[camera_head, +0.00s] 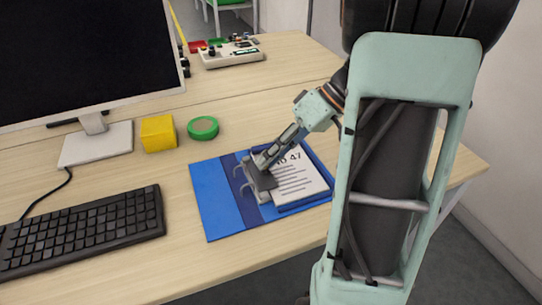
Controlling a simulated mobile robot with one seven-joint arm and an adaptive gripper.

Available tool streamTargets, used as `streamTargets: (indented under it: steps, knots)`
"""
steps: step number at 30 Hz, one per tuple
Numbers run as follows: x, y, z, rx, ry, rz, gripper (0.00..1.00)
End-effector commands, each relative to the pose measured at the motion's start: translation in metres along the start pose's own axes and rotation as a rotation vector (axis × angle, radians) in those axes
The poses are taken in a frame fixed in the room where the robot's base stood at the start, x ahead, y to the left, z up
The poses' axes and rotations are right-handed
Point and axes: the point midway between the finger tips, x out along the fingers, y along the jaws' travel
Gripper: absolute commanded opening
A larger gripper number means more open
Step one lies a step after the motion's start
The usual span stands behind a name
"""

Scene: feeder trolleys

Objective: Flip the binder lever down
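An open blue binder (210,194) lies flat on the desk, with a printed white page (297,178) on its right side. Its metal ring mechanism (243,180) runs along the middle, with curved rings showing on the left. My gripper (261,167) reaches down from the upper right and its tip is at the mechanism. It covers part of the mechanism and the page's left edge. I cannot make out the lever apart from the gripper and the dark plate. Whether the gripper touches it, and whether the fingers are apart, is too small to tell.
A yellow cube (158,133) and a green tape roll (203,127) sit behind the binder. A black keyboard (84,230) lies to the left, below a monitor (85,55). A grey device (231,55) stands at the back. The desk in front of the binder is clear.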

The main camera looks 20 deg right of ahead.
Motion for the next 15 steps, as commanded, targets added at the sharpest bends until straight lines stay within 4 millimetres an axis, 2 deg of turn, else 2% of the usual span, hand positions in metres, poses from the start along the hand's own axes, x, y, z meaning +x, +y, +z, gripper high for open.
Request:
streamTargets:
  steps: [1, 3, 11, 15]
  knots:
    - [0.003, -0.002, 0.002, 0.001, -0.006, -0.008, 0.26]
    - [0.003, -0.001, 0.001, 0.001, -0.005, -0.007, 0.34]
    - [0.001, -0.001, 0.0, 0.001, -0.002, -0.002, 0.34]
    - [-0.009, 0.0, 0.0, 0.0, 0.001, 0.0, 0.34]
